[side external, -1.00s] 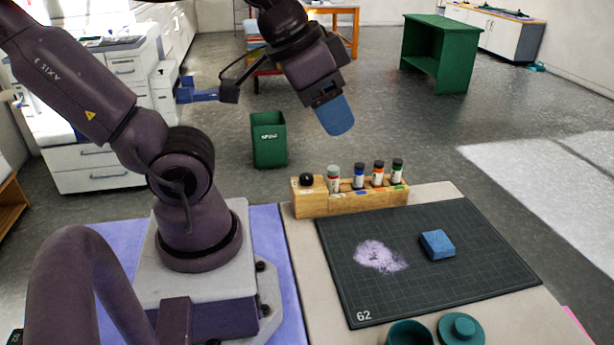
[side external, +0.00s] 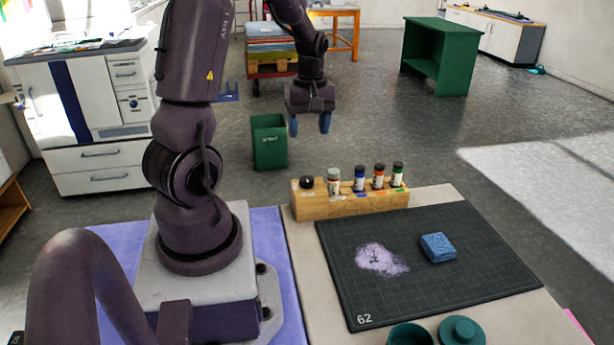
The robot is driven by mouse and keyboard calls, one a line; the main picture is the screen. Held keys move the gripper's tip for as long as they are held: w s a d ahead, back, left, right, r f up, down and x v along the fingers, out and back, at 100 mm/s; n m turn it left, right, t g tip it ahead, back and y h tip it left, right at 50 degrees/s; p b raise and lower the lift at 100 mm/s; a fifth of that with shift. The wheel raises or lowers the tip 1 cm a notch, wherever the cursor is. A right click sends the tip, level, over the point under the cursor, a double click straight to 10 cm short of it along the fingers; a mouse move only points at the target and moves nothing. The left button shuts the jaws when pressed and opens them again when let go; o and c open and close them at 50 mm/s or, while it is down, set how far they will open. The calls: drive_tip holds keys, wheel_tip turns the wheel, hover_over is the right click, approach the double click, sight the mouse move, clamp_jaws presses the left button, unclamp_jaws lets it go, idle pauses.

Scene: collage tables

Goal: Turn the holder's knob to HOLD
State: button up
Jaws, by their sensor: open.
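The wooden holder (side external: 350,203) stands at the back left of the table and carries several small capped bottles in a row. Its black knob (side external: 307,183) sits on top at the left end. The lettering beside the knob is too small to read, so I cannot tell its setting. My gripper (side external: 310,125) points down with its two blue fingertips apart and empty. In the picture it is above the knob end of the holder, clear of it and not touching.
A dark cutting mat (side external: 430,285) lies in front of the holder, with a pale powdery patch (side external: 380,259) and a blue block (side external: 438,247). A teal pot (side external: 410,336) and teal lid (side external: 462,331) are at the near edge. A green bin (side external: 270,142) stands on the floor behind.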

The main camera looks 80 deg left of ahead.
sight(307, 179)
drive_tip(key=shift+n, duration=0.3)
wheel_tip(307, 179, down, 13)
drive_tip(key=shift+s+d, duration=0.1)
drive_tip(key=shift+s, duration=0.05)
drive_tip(key=c, duration=0.9)
